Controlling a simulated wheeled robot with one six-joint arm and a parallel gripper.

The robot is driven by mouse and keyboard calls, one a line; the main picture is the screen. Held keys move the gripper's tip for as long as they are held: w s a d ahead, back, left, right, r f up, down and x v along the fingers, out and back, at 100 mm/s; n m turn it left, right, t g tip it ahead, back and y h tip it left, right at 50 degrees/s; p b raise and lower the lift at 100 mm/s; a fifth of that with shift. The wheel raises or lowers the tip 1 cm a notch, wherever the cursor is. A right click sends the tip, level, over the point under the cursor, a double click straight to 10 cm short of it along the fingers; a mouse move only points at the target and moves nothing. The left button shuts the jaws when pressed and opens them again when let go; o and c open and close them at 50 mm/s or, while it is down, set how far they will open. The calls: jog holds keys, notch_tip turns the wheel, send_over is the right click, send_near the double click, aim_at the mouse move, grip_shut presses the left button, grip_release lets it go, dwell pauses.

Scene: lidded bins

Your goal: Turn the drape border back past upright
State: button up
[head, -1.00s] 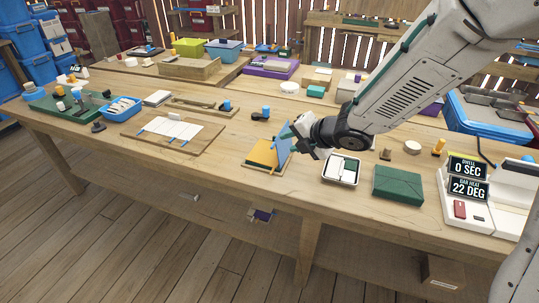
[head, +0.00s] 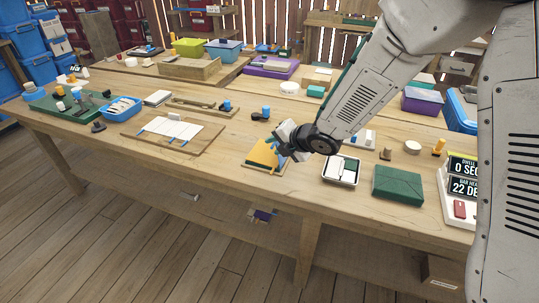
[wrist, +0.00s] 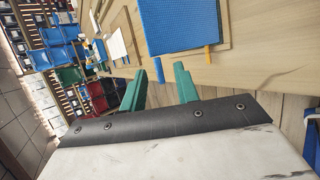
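The drape border appears to be the blue textured panel (wrist: 182,24) in the wrist view, with a small yellow tab (wrist: 208,54) at its lower edge. In the head view a yellow-orange sheet (head: 261,155) lies on a small wooden board (head: 252,165). My gripper (head: 280,143) is at the sheet's right side and covers most of the blue panel, so its tilt is hard to read there.
A board with a white sheet (head: 172,131) lies to the left. Bare tabletop (head: 215,165) separates the boards. The table's front edge is close.

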grip_shut()
jog(key=shift+w+a+g+h, duration=0.15)
jog(key=shift+a+g+h, duration=0.2)
jog(key=shift+a, duration=0.2)
jog(key=shift+w+a+f+g+h, duration=0.2)
jog(key=shift+w+a+g+h, duration=0.05)
jog(key=shift+a+h, duration=0.35)
jog(key=shift+o, duration=0.2)
grip_release()
jog(key=shift+r, duration=0.1)
jog(key=shift+v, duration=1.7)
